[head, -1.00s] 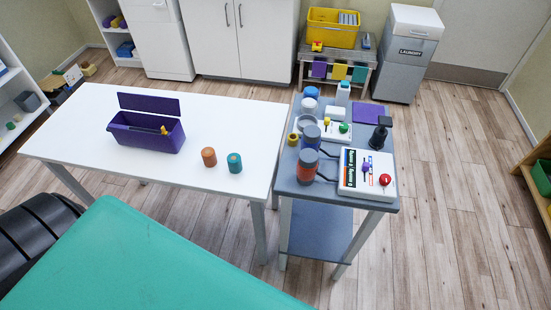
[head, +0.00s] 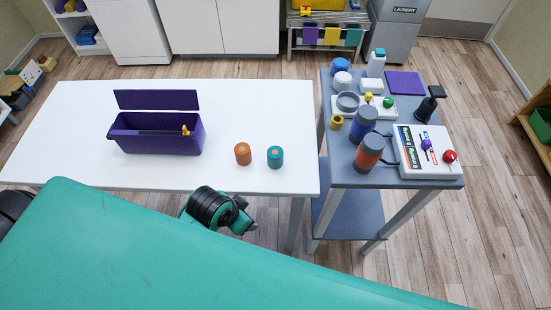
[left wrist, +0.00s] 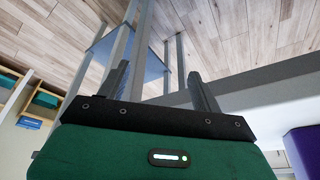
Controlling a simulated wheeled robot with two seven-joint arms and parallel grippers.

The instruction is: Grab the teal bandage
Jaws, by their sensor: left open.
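The teal bandage (head: 275,157) is a short upright roll on the white table (head: 60,125), near its right end. An orange roll (head: 243,154) stands just to its left, apart from it. Part of my left arm, black and teal, shows in the head view at the table's front edge, nearer than the bandage; its fingers are not clear there. In the left wrist view my left gripper (left wrist: 160,85) is open with nothing between its fingers. The bandage cannot be made out in that view. My right gripper is out of view.
An open purple box (head: 155,143) stands left of the rolls. A grey trolley (head: 385,177) with bottles and a white panel adjoins the table's right end. A teal padded surface (head: 150,255) fills the front. The table around the rolls is clear.

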